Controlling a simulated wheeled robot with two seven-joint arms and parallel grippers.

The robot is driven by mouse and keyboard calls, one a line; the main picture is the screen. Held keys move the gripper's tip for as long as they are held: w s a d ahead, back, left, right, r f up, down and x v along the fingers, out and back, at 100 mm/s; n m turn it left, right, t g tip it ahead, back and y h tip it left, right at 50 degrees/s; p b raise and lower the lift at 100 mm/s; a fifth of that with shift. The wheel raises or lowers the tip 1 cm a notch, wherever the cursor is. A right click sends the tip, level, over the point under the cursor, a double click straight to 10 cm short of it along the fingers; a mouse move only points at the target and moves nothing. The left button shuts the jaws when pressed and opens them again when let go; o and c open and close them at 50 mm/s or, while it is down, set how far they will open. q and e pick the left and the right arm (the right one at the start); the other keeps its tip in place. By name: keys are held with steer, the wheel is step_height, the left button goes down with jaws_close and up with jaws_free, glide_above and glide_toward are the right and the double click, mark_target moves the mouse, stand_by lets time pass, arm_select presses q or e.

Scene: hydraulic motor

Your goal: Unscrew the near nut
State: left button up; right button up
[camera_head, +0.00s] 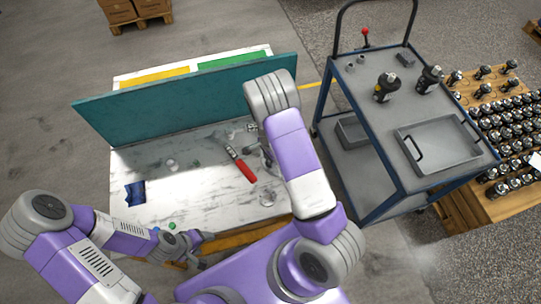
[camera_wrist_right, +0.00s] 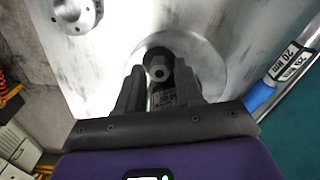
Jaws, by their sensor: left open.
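In the right wrist view, a hex nut (camera_wrist_right: 158,71) sits on a dark round part in the middle of a light disc-shaped area. My right gripper (camera_wrist_right: 159,78) has its two fingers apart, one on each side of the nut. I cannot tell whether they touch it. In the head view my right arm reaches over the white workbench (camera_head: 200,200), and its wrist hides most of the gripper and the nut. My left gripper (camera_head: 203,253) is open and empty, low at the bench's front edge, far from the nut.
A red-handled tool (camera_head: 242,166) and a blue item (camera_head: 135,193) lie on the bench. A teal panel (camera_head: 180,102) stands along its back. A blue cart (camera_head: 447,147) with motor parts stands right. The right wrist view shows a metal flange (camera_wrist_right: 78,14) and a blue tool labelled 20 mm (camera_wrist_right: 262,94).

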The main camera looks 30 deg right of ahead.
steer(key=shift+r+m, duration=0.1)
steer(key=shift+m, duration=1.1)
steer(key=shift+p, duration=0.3)
jaws_close()
steer(key=n+b, duration=0.1)
steer(key=n, duration=0.2)
steer(key=shift+n, duration=1.3)
